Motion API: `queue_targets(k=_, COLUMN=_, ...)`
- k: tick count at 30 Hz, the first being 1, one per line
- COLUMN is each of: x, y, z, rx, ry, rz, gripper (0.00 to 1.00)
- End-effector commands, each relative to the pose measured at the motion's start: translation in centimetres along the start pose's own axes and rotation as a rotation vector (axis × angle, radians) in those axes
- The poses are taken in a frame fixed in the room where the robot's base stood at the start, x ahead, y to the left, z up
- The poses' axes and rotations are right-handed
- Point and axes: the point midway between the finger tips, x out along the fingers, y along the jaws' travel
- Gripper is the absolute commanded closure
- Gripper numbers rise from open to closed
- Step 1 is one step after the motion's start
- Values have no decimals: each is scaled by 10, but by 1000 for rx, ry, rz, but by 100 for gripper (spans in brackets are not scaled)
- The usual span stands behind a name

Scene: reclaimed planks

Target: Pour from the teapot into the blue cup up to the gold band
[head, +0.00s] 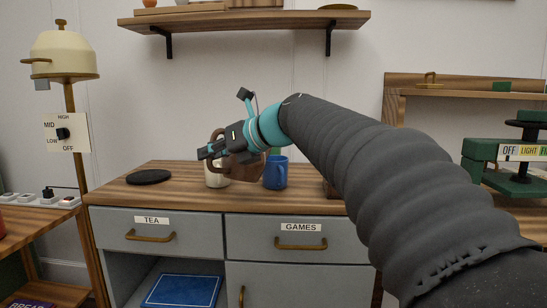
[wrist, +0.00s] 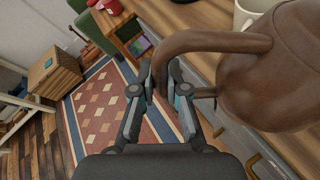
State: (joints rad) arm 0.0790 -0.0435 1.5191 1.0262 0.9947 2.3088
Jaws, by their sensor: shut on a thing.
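My gripper (head: 207,152) is shut on the handle of the brown teapot (head: 246,167), above the cabinet top. In the wrist view the fingers (wrist: 163,88) close around the handle's lower end, and the teapot body (wrist: 275,85) fills the right side. The blue cup (head: 276,174) stands upright on the cabinet top, just right of the teapot in the head view. Its inside and any gold band cannot be made out. The teapot's spout is not clear, being partly hidden by my gripper.
A cream cup (head: 215,178) stands behind and below my gripper; a pale vessel also shows in the wrist view (wrist: 248,14). A black round mat (head: 149,177) lies on the left of the wooden cabinet top (head: 185,170). A wall shelf (head: 250,22) hangs above.

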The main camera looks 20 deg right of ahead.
Motion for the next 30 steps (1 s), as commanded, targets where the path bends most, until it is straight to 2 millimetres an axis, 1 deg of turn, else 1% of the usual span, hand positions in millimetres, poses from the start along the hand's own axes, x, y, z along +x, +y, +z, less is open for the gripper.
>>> queue_targets(k=1, x=-2, y=1, z=4, rx=0, ry=-4, rz=1, gripper=100)
queue_targets(k=6, x=-4, y=2, z=9, rx=14, ry=-3, rz=8, gripper=100)
queue_targets(k=30, x=-10, y=2, z=23, rx=76, ry=1, rz=40, gripper=100)
